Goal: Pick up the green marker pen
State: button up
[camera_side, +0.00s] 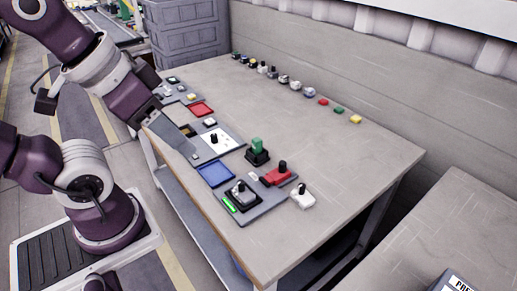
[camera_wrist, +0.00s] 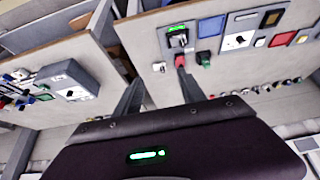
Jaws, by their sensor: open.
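No clear pen shape stands out. An upright green piece (camera_side: 257,146) sits in a black base on the table, and it also shows in the wrist view (camera_wrist: 204,58). A bright green strip (camera_side: 229,204) lies at the front end of a grey panel, and it shows at the top of the wrist view (camera_wrist: 177,28). I cannot tell which of these, if either, is the marker pen. My gripper (camera_wrist: 160,76) is open with nothing between its fingers. In the side view it is over the table's left edge, to the left of both green things.
Grey panels with a blue tray (camera_side: 215,174), a red tray (camera_side: 200,109) and a white plate line the table's left side. A red block (camera_side: 278,175) and a white switch (camera_side: 302,196) stand nearby. Several small parts line the back. The table's right half (camera_side: 350,155) is clear.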

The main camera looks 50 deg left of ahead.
jog(key=shift+o, duration=0.4)
jog(key=m+g+h, duration=0.1)
jog(key=m+g, duration=0.4)
jog(key=m, duration=1.2)
send_over(257, 139)
jog(key=f, duration=1.3)
jog(key=s+f, duration=0.1)
jog(key=f, duration=0.5)
jog(key=shift+a+f, duration=0.2)
jog(key=shift+a, duration=0.1)
jog(key=shift+m+g, duration=0.3)
jog(key=shift+m, duration=0.2)
jog(key=f, duration=0.5)
jog(key=w+f, duration=0.1)
jog(key=f, duration=0.2)
jog(key=shift+d+f, duration=0.1)
jog(key=shift+d, duration=0.2)
jog(key=shift+f, duration=0.45)
grip_shut()
